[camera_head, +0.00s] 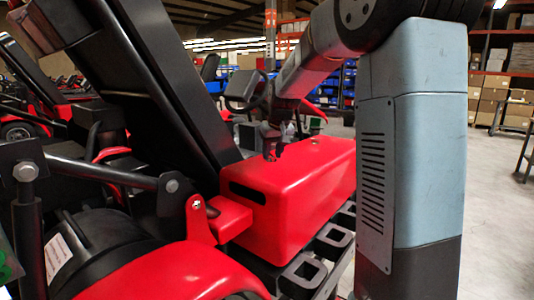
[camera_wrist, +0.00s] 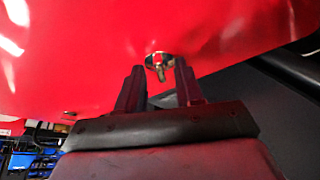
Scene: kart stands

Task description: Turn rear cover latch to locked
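The red rear cover (camera_head: 285,205) is a long box behind the black seat; its red surface also fills the top of the wrist view (camera_wrist: 230,30). A small metal latch (camera_wrist: 160,72) with a round base and a short tab sits on this surface. My gripper (camera_wrist: 159,65) is open, with its two dark fingers apart, one on each side of the latch. I cannot tell whether the tips touch it. In the head view my gripper (camera_head: 271,153) points down at the cover's top near its seat-side edge, and the latch is hidden there.
The black seat back (camera_head: 160,80) rises close to the left of my gripper. Black frame tubes (camera_head: 303,273) run below the cover. Shelves with boxes (camera_head: 492,95) and open floor (camera_head: 495,210) lie at the right.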

